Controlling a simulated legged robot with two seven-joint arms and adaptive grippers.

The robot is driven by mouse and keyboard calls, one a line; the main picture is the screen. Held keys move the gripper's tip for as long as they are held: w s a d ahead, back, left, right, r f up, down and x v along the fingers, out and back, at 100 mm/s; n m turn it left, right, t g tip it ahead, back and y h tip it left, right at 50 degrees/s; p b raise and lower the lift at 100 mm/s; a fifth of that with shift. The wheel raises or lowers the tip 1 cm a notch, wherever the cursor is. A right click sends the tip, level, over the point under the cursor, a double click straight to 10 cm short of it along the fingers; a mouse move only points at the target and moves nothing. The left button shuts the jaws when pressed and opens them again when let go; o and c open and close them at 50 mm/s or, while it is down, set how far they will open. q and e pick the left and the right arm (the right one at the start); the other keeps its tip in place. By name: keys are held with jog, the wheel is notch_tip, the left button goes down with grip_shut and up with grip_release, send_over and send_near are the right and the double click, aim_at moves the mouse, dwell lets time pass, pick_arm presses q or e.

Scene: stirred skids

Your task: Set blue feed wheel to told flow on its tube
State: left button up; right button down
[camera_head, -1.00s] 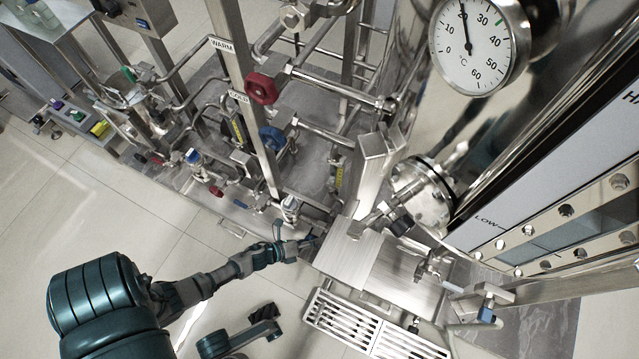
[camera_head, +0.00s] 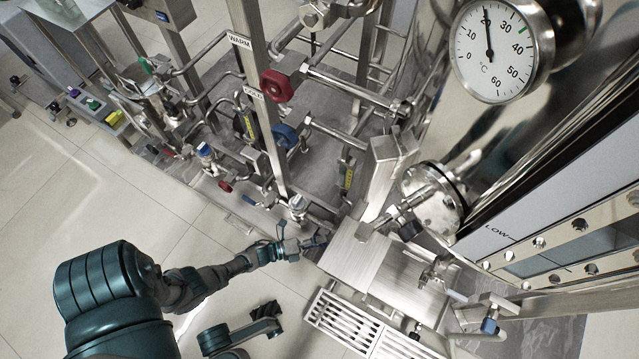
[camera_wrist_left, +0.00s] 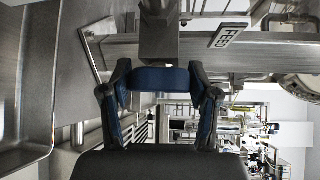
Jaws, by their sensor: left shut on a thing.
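A blue wheel (camera_wrist_left: 160,78) sits edge-on between the fingers in the left wrist view, below a steel block. A plate reading FEED (camera_wrist_left: 230,35) is right of it. My left gripper (camera_wrist_left: 160,98) is shut on this blue wheel, one dark finger at each side. In the head view my left gripper (camera_head: 312,243) is at the left edge of a steel box, and the wheel there is too small to make out. Upright tubes with yellow labels show behind, one at left (camera_head: 250,125) and one nearer (camera_head: 347,178); I cannot tell which is the feed tube, nor read a flow.
A red wheel (camera_head: 277,86) and another blue wheel (camera_head: 285,136) are by the post labelled WARM (camera_head: 240,41). A round dial (camera_head: 493,50) is on the steel vessel. Pipes crowd the skid. Tiled floor (camera_head: 130,215) at left is clear.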

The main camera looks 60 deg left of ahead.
pick_arm(q)
jog(key=shift+a+f, duration=0.15)
jog(key=shift+a, duration=0.05)
jog(key=o, duration=0.9)
jog(key=shift+s, duration=0.1)
jog(key=shift+o, duration=1.3)
jog(key=v, duration=1.2)
